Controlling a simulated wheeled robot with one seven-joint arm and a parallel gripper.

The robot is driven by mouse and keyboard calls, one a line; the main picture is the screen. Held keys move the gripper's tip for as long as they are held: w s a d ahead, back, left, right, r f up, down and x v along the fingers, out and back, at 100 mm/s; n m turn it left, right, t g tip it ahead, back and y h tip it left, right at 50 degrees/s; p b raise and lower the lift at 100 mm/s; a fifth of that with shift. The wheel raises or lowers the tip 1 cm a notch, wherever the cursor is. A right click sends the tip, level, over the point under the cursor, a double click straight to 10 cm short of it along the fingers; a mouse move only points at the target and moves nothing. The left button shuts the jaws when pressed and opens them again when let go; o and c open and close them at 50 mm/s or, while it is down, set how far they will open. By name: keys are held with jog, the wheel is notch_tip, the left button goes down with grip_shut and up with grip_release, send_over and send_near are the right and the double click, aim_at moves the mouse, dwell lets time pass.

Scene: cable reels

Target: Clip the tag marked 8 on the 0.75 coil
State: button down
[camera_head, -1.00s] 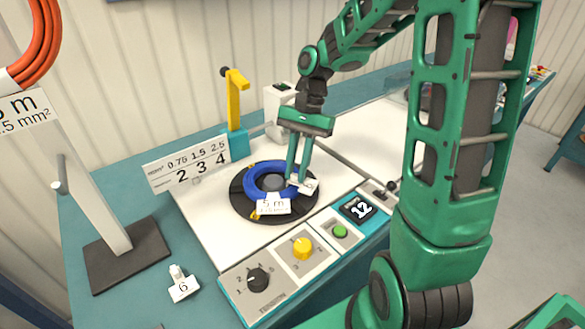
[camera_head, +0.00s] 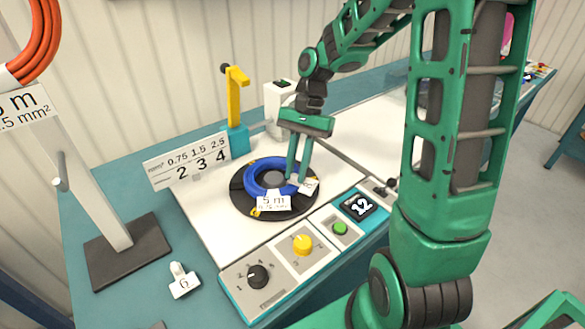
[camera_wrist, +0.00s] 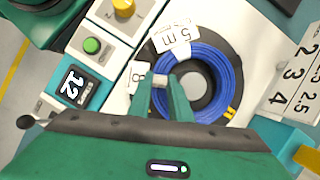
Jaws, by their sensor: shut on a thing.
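The blue coil (camera_head: 252,182) lies on the black round turntable (camera_head: 240,204), with a white label reading 5 m (camera_head: 273,203) at its front; the smaller line below looks like 0.75 mm². My gripper (camera_head: 298,180) points down at the coil's right side. It is shut on the white tag marked 8 (camera_head: 309,186), which also shows in the wrist view (camera_wrist: 138,76). There the tag sits at the coil's outer edge, between the fingertips (camera_wrist: 160,82). Whether the clip grips the cable cannot be told, as the fingers partly hide it.
A tag marked 6 (camera_head: 182,281) lies on the teal bench at front left. A control panel with a black knob (camera_head: 258,276), yellow knob (camera_head: 302,245), green button (camera_head: 340,228) and display reading 12 (camera_head: 359,205) borders the front. A stand (camera_head: 110,200) rises at left; a yellow lever (camera_head: 236,95) stands behind.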

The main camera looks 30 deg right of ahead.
dwell(0.3)
jog(key=c, duration=1.2)
grip_release()
jog(key=shift+r, duration=3.5)
jog(key=s+d+n+t+h, duration=0.1)
jog(key=s+d, duration=0.3)
jog(key=s, duration=0.3)
jog(key=s+d+f+n+h, duration=0.1)
jog(key=s+d+n, duration=0.1)
jog(key=s+d, duration=0.2)
jog(key=s+d+n+t+h, duration=0.1)
jog(key=s+d, duration=0.3)
jog(key=s, duration=0.6)
jog(key=shift+s+d+f+t+h, duration=0.1)
jog(key=shift+s+f+t+h, duration=0.1)
jog(key=shift+t+h, duration=0.1)
